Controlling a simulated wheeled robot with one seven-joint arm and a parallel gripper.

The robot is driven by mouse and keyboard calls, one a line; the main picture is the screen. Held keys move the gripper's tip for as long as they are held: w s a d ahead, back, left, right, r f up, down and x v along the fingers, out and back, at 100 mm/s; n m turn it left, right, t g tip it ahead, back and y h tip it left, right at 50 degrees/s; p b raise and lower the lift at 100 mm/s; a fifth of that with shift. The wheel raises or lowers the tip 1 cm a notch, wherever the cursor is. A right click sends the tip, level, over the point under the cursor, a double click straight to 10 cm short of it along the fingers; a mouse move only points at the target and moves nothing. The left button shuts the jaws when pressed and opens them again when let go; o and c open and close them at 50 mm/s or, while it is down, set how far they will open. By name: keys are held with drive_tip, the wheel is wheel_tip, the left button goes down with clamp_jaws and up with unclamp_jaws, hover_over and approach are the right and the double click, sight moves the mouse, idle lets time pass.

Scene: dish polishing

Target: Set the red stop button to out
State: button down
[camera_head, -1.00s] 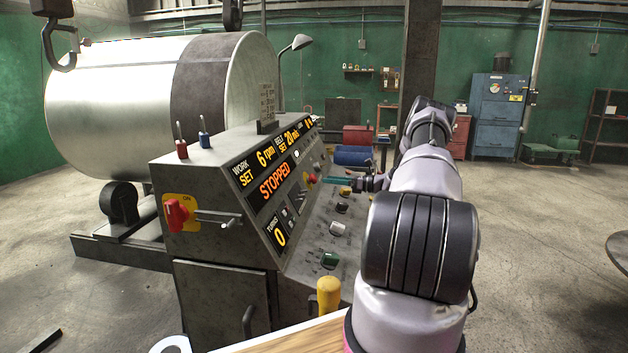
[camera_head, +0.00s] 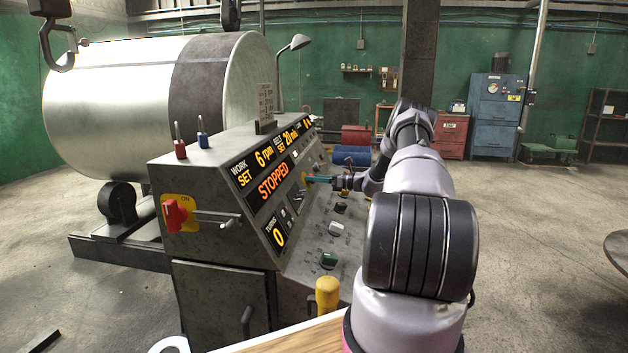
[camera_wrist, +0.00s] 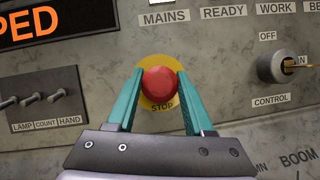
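The red stop button (camera_wrist: 160,83) sits on a yellow disc marked STOP on the grey control panel. It shows in the middle of the wrist view. My gripper (camera_wrist: 158,76) has its two teal fingers apart, one on each side of the button in that picture. I cannot tell whether the fingers touch it. In the head view my gripper (camera_head: 314,179) is at the panel beside the STOPPED display, and the button is mostly hidden there. Whether the button is in or out is not clear from these views.
Right of the button is a key switch (camera_wrist: 276,66) marked CONTROL. Left of it are toggle switches (camera_wrist: 38,101) marked LAMP, COUNT and HAND. A red-handled switch (camera_head: 175,213) is on the cabinet's near side. A yellow post (camera_head: 327,294) stands near the cabinet's front.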

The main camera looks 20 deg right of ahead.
drive_tip(key=shift+s+d+r, duration=0.3)
drive_tip(key=shift+s+d, duration=0.05)
drive_tip(key=shift+d, duration=0.25)
drive_tip(key=shift+c, duration=1.4)
unclamp_jaws()
drive_tip(key=shift+s+d, duration=0.1)
drive_tip(key=v, duration=1)
drive_tip(key=shift+s+d, duration=0.2)
